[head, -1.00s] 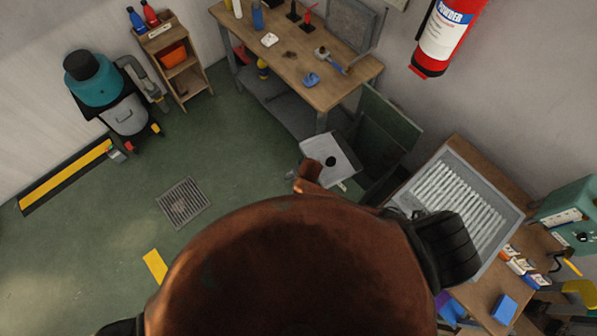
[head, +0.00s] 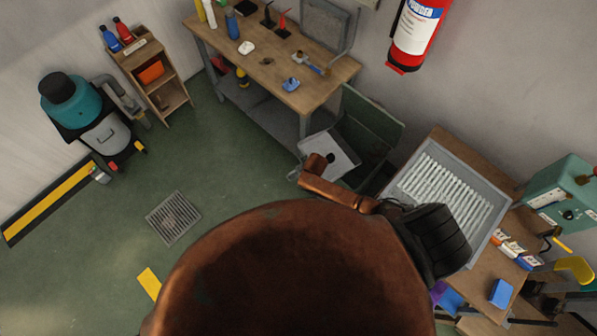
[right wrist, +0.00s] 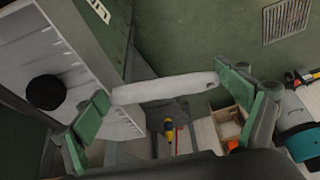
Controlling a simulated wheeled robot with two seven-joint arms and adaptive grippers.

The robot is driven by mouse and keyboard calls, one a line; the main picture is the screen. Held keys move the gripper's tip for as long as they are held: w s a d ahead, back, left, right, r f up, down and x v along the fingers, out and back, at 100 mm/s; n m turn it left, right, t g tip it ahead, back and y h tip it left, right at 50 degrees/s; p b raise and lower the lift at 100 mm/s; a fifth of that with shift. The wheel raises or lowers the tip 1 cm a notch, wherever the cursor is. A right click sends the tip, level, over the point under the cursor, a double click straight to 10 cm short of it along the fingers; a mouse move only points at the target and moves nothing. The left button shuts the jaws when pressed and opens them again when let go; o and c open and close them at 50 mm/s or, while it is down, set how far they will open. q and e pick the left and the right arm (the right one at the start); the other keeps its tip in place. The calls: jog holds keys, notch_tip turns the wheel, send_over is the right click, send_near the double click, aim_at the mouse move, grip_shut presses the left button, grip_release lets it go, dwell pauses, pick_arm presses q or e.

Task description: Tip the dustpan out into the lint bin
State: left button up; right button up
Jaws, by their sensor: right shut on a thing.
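The grey dustpan (head: 345,161) is in the head view, overlapping the near left side of the dark green lint bin (head: 386,132). In the right wrist view the dustpan (right wrist: 82,50) fills the left side, with a black clump of lint (right wrist: 44,92) on it. The dustpan's pale handle spans the green pads of my right gripper (right wrist: 168,92), which is shut on it. Part of the green bin with white lettering (right wrist: 98,10) shows behind the pan. In the head view my copper arm hides most of the right gripper. My left gripper is not in view.
A wooden workbench (head: 272,72) with tools stands behind the bin. A table with a ribbed grey tray (head: 400,190) is close on the right. A floor drain (head: 173,218), a teal vacuum (head: 72,103) and a small shelf (head: 166,92) are left. Open green floor lies between.

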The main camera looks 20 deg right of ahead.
jog(key=shift+w+d+f, duration=0.1)
jog(key=shift+w+d, duration=0.05)
jog(key=shift+d, duration=0.6)
jog(key=shift+w+d+r+y+p, duration=0.1)
jog(key=shift+d+r+y+p, duration=0.25)
jog(key=shift+r+p, duration=0.25)
jog(key=shift+w+d+r+y+p, duration=0.1)
jog(key=shift+d+r+y+p, duration=0.2)
jog(key=shift+r+p, duration=0.3)
jog(key=shift+d+r+y+p, duration=0.35)
jog(key=shift+r+y, duration=0.2)
jog(key=shift+r, duration=0.3)
jog(key=shift+d+r+m+g+y, duration=0.3)
jog(key=shift+d+r+y, duration=0.2)
jog(key=shift+r, duration=0.25)
jog(key=shift+w+d+r+y+b, duration=0.2)
jog(key=shift+d+r+y+b, duration=0.4)
jog(key=shift+d+r+b, duration=0.25)
jog(key=w+d+r+m+y+b, duration=0.1)
jog(key=d+r+y+b, duration=0.4)
jog(key=b, duration=0.7)
jog(key=d+r, duration=0.2)
jog(key=d, duration=0.2)
jog(key=shift+w+d+m+b, duration=0.25)
jog(key=shift+d+m+b, duration=0.05)
jog(key=shift+d, duration=0.05)
jog(key=shift+r, duration=0.2)
